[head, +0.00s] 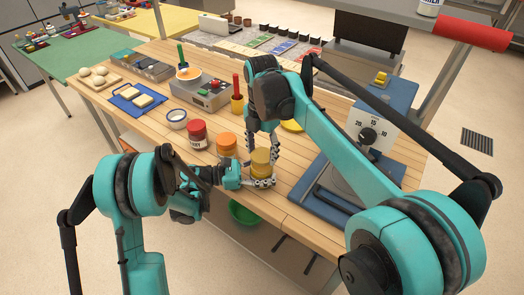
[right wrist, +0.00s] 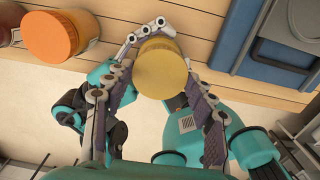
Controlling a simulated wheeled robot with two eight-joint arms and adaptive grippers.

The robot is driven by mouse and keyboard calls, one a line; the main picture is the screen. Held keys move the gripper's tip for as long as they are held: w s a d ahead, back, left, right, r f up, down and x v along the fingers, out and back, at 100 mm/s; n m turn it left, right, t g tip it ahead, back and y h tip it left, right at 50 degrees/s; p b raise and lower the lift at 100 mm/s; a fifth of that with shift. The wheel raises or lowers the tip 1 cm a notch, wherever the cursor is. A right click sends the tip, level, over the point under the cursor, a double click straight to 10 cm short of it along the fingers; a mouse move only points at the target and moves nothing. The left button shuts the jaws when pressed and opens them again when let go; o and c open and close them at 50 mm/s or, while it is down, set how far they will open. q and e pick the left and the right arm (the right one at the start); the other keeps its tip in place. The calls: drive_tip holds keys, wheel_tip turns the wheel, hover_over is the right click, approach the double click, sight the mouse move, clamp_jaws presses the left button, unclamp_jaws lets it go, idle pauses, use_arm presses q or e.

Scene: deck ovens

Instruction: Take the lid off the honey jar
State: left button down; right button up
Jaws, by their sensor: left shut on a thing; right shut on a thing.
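The honey jar (head: 259,171) stands near the front edge of the wooden table, with a yellow-gold lid (head: 261,156) at its top. The lid also shows from above in the right wrist view (right wrist: 162,68), between my right fingers. My left gripper (head: 261,183) is shut on the jar low down, reaching in from the left. My right gripper (head: 262,151) comes down from above and is shut on the lid. In the right wrist view the lid hides most of the jar. I cannot tell whether the lid still sits on the rim.
An orange-lidded jar (head: 227,141) and a red-lidded jar (head: 197,131) stand left of the honey jar. A green bowl (head: 242,213) is below the table edge.

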sight(262, 155)
drive_tip(key=shift+r, duration=1.9)
use_arm(q)
drive_tip(key=shift+c, duration=2)
unclamp_jaws()
